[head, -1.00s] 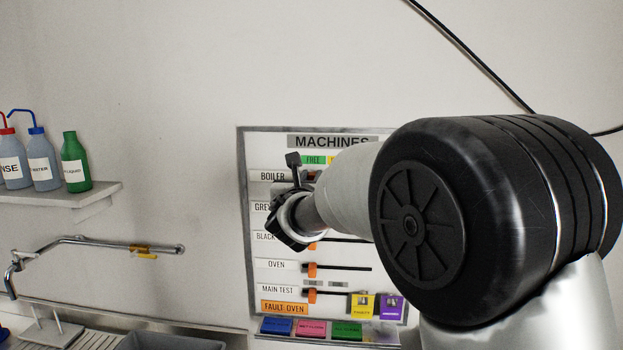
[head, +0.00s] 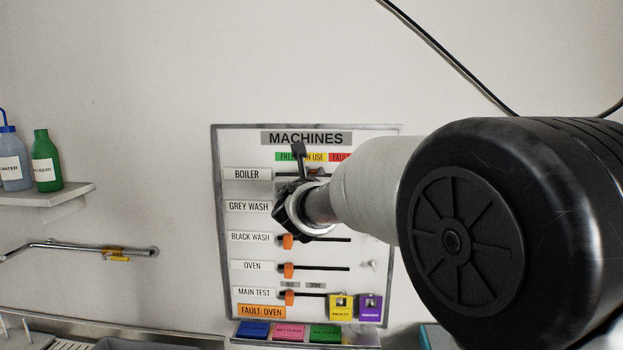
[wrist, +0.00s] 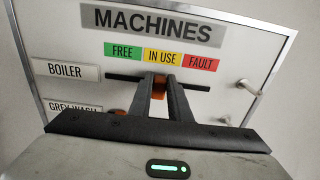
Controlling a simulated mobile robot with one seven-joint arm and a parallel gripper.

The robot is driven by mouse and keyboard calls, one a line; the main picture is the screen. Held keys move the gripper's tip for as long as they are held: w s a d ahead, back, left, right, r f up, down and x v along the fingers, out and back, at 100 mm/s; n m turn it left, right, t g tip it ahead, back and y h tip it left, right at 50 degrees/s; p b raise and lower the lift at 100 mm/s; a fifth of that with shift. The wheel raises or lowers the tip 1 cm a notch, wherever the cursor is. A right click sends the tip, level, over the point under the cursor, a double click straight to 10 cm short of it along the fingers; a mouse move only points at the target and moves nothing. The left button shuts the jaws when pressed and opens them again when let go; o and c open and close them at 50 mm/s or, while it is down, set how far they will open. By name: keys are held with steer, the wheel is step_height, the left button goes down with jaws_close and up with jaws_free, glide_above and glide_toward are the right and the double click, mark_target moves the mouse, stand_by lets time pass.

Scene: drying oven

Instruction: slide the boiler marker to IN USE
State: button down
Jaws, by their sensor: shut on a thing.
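The boiler marker (wrist: 158,94) is a small orange slider on the black top slot of the MACHINES board (wrist: 225,65). In the wrist view it sits below the yellow IN USE label (wrist: 162,57), right of the green FREE label (wrist: 122,51) and left of the red FAULT label (wrist: 201,63). My gripper (wrist: 160,82) is shut on the marker, one dark finger on each side. The BOILER label (wrist: 66,70) is at the slot's left. In the head view, my gripper (head: 299,172) covers the boiler marker.
Below, the BLACK WASH (head: 288,241), OVEN (head: 289,271) and MAIN TEST (head: 289,297) markers sit at the left of their slots. Yellow (head: 341,308) and purple (head: 370,307) tags hang at lower right. Bottles (head: 45,165) stand on a shelf at left.

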steer(key=c, duration=1.6)
jaws_free()
steer(key=shift+c, duration=0.2)
steer(key=s+b, duration=0.2)
steer(key=s, duration=1.5)
steer(key=shift+s+a, duration=0.2)
steer(key=shift+a, duration=0.1)
